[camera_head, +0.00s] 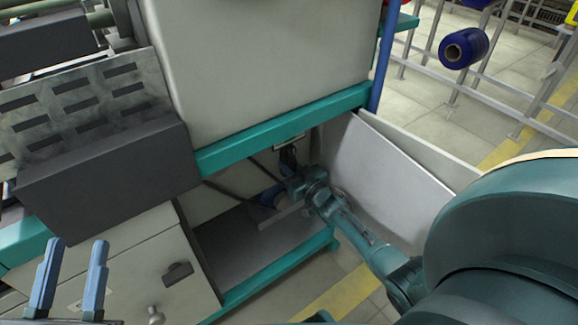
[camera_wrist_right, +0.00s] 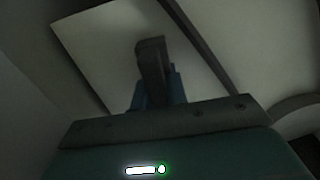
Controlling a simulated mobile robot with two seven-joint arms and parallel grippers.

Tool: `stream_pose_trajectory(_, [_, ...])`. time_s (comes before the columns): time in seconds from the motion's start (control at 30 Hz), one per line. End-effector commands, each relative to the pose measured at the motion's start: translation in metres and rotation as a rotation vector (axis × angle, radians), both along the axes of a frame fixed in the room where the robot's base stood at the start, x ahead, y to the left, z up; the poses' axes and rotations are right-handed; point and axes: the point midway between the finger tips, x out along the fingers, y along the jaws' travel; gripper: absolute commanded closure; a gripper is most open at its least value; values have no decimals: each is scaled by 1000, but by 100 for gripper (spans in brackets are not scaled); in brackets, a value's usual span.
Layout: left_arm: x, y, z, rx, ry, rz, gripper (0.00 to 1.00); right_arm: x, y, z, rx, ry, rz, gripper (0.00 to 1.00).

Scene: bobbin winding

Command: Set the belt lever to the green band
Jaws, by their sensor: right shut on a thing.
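The belt lever (camera_wrist_right: 151,62) shows in the right wrist view as a dark upright bar in front of a pale plate. My right gripper (camera_wrist_right: 158,90) is shut on it, with the blue fingers partly hidden behind the bar. In the head view my right arm reaches into the open lower bay of the machine, and the right gripper (camera_head: 289,168) is at the bay's back, just below a small light strip (camera_head: 290,142). The strip is too small and shaded to make out a green band. My left gripper (camera_head: 76,250) is open and empty at the lower left.
A teal frame rail (camera_head: 285,125) runs above the bay, and a pale panel (camera_head: 385,165) stands to its right. A grey cabinet door (camera_head: 150,265) with a handle is at the left. A blue spool (camera_head: 464,47) is on a rack at the upper right.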

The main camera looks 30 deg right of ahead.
Motion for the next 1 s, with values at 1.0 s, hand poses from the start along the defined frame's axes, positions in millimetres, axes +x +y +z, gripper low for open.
stream_pose_trajectory(1.0, [-8, -3, -16, -5, 149, 0, 64, -34, -2, 3, 1, 5, 0, 64])
